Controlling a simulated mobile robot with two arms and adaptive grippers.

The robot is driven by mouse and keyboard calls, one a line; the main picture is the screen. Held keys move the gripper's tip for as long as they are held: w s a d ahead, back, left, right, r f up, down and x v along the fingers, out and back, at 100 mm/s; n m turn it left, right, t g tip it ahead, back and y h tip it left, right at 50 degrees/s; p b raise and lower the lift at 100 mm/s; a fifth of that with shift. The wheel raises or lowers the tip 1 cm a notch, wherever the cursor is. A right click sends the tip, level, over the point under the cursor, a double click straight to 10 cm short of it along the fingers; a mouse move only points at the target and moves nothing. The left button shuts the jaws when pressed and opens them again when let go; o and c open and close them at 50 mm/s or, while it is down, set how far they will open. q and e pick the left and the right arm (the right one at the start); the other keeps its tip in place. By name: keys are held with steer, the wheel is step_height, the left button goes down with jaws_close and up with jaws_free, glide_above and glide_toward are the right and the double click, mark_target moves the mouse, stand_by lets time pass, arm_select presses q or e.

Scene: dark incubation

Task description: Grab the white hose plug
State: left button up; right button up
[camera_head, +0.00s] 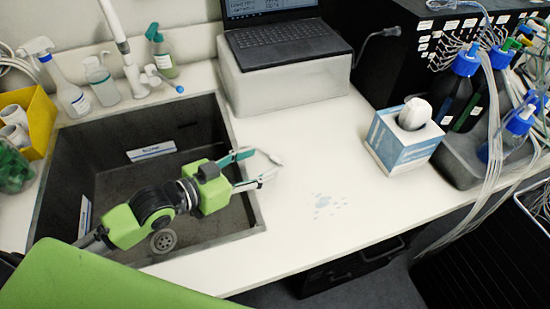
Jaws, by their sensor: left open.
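I cannot clearly make out a white hose plug. A small pale piece (269,157) shows just past the upper fingertip of my left gripper; I cannot tell whether it is the plug or part of the finger. My left gripper (261,167) is open, with its fingers apart and pointing right, over the counter just past the sink's right rim. Nothing is clearly held between the fingers. My right gripper is out of view.
The dark sink (110,185) lies under my left arm. A tissue box (400,150) stands right of the gripper, and a laptop (285,35) sits on a white block (290,85) behind. Hoses (492,130) hang at the right. Wet spots (328,201) mark the mostly clear counter (320,140).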

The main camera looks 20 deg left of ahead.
mark_target(272, 158)
arm_select(q)
steer(key=x, duration=0.3)
steer(key=shift+w+f, duration=0.15)
steer(key=shift+w, duration=0.1)
steer(key=shift+s, duration=0.1)
steer(key=c, duration=0.6)
steer(key=shift+c, duration=0.6)
